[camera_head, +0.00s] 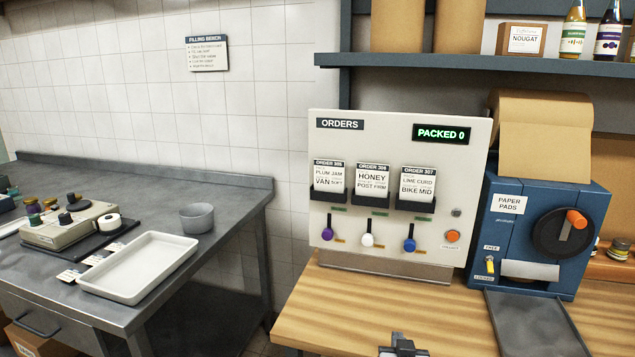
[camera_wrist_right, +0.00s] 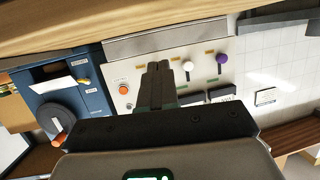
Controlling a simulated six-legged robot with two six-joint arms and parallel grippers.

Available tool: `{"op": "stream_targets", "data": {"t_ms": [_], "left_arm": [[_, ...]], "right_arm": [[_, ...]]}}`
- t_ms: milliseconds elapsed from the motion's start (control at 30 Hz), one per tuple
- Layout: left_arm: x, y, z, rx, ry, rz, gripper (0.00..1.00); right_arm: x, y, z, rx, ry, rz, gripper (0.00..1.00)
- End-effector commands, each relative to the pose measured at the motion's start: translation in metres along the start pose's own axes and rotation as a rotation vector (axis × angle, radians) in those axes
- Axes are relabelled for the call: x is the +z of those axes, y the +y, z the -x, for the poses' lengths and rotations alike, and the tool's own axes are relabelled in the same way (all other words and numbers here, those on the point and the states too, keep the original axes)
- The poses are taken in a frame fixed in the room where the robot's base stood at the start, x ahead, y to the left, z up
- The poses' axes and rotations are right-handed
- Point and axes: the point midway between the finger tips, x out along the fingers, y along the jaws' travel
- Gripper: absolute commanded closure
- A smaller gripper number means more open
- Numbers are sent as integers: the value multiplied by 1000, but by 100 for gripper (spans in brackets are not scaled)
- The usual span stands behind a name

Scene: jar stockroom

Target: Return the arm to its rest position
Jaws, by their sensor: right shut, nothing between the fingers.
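My right gripper (camera_head: 403,347) shows at the bottom edge of the head view, low in front of the wooden counter. In the right wrist view the right gripper (camera_wrist_right: 168,72) is shut with its fingers together and nothing between them. Behind it in that view is the white orders panel (camera_wrist_right: 205,50), seen upside down, and the fingers look apart from it, though the distance is hard to judge. My left gripper is in neither view.
The orders panel (camera_head: 330,270) with order cards and levers stands on the wooden counter (camera_head: 345,310). A blue paper pad machine (camera_head: 510,230) with a crank is at right. A steel bench with a white tray (camera_head: 140,270) and grey bowl (camera_head: 197,218) is at left. A shelf (camera_head: 450,64) hangs above.

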Motion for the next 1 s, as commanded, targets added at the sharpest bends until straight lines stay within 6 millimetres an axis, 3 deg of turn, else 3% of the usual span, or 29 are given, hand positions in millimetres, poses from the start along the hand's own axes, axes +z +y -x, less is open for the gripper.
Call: {"op": "stream_targets", "data": {"t_ms": [167, 267, 400, 500, 600, 700, 800, 1000], "left_arm": [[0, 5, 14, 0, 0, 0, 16], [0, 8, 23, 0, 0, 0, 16], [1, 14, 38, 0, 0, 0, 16], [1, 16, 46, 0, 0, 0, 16], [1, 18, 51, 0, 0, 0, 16], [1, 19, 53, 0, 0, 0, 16], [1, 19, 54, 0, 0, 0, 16], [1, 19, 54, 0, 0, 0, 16]], "right_arm": [[76, -2, 18, -78, -226, -21, 100], [132, -3, 44, -129, -405, -50, 100], [221, -2, 115, -196, -745, -120, 100], [265, -2, 174, -224, -967, -174, 100], [290, -2, 222, -238, -1133, -216, 100], [302, -2, 252, -244, -1234, -242, 100], [307, -2, 266, -248, -1278, -252, 100], [307, -2, 266, -248, -1278, -252, 100]]}}
